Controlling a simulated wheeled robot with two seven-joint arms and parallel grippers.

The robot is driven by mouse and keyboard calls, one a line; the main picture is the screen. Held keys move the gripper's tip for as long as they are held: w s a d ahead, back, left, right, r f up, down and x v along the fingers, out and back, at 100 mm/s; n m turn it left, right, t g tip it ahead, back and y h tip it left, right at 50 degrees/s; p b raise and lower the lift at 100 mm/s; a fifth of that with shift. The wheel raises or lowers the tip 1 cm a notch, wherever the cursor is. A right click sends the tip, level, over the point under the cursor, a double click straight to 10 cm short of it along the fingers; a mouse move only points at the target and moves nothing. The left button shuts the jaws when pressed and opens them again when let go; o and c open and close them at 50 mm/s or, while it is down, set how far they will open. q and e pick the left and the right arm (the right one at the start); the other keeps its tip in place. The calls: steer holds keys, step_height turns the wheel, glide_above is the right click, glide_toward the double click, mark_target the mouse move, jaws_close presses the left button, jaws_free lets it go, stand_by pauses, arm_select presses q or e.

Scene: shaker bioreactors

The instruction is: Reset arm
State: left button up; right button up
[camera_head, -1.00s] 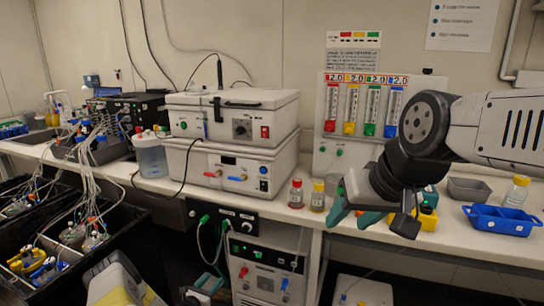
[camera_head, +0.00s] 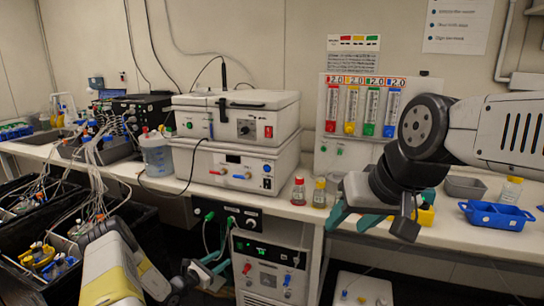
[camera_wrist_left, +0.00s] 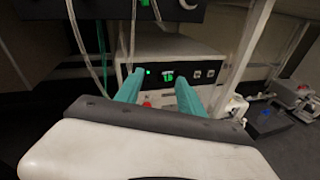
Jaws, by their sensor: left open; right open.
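My left gripper (camera_head: 226,268) hangs low in front of the bench, close to the lower equipment under the bench top. In the left wrist view its two teal fingers (camera_wrist_left: 158,84) are apart with nothing between them, pointing toward a box with a lit green display (camera_wrist_left: 167,75). My right gripper (camera_head: 352,222) is at the bench's front edge, right of two small bottles with red (camera_head: 298,192) and yellow (camera_head: 319,193) caps. Its teal fingers are apart and I see nothing held. Its arm hides part of the bench behind it.
Two stacked white machines (camera_head: 235,115) stand on the bench (camera_head: 270,200). A blue tray (camera_head: 497,216), a grey tray (camera_head: 465,187) and a bottle (camera_head: 511,190) lie to the right. Black bins with tubed vessels (camera_head: 40,258) fill the lower left. Cables hang below the bench.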

arm_select(q)
steer(key=s+d+r+m+g+h, duration=0.1)
steer(key=s+d+r+m+g, duration=0.25)
steer(key=r, duration=0.55)
steer(key=s+d+r+m+g+h, duration=0.1)
steer(key=d+r+m+g, duration=0.25)
steer(key=r+m, duration=0.4)
steer(key=s+d+r+m+g+h, duration=0.1)
steer(key=s+d+r+m+g, duration=0.2)
steer(key=r, duration=0.8)
steer(key=s+d+r+m+g+y, duration=0.1)
steer(key=s+d+r+m+y, duration=0.2)
steer(key=s+r, duration=0.55)
steer(key=s+r+m+y, duration=0.3)
steer(key=s+r+m, duration=0.35)
steer(key=s, duration=0.35)
steer(key=s+a+r+m+t+y, duration=0.1)
steer(key=s+a+r+m+y, duration=0.1)
steer(key=s, duration=0.5)
steer(key=s+a+r+m+t+y, duration=0.2)
steer(key=s+a, duration=0.2)
steer(key=s, duration=0.2)
steer(key=shift+s+r, duration=0.35)
steer(key=shift+s, duration=0.05)
